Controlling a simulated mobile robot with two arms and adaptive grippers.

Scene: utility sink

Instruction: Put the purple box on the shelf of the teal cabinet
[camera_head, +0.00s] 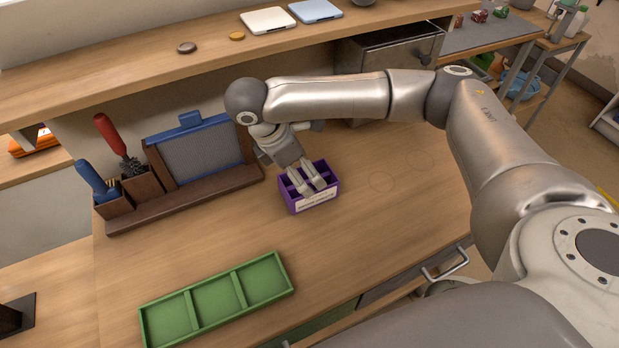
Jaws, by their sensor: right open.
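The purple box (291,203) stands on the wooden counter near the middle of the head view. It has compartments and a pale label on its front. My right gripper (311,187) comes down over it from behind, with its fingers at the top of the box. It is open; whether the fingers touch the box walls cannot be told. My left gripper is not in view. No teal cabinet can be clearly made out.
A green tray (192,293) with three compartments lies at the front. A wooden rack (187,198) with brushes and a blue-framed screen (203,152) stands left of the box. A raised wooden ledge (120,68) runs behind. The counter (380,225) right of the box is clear.

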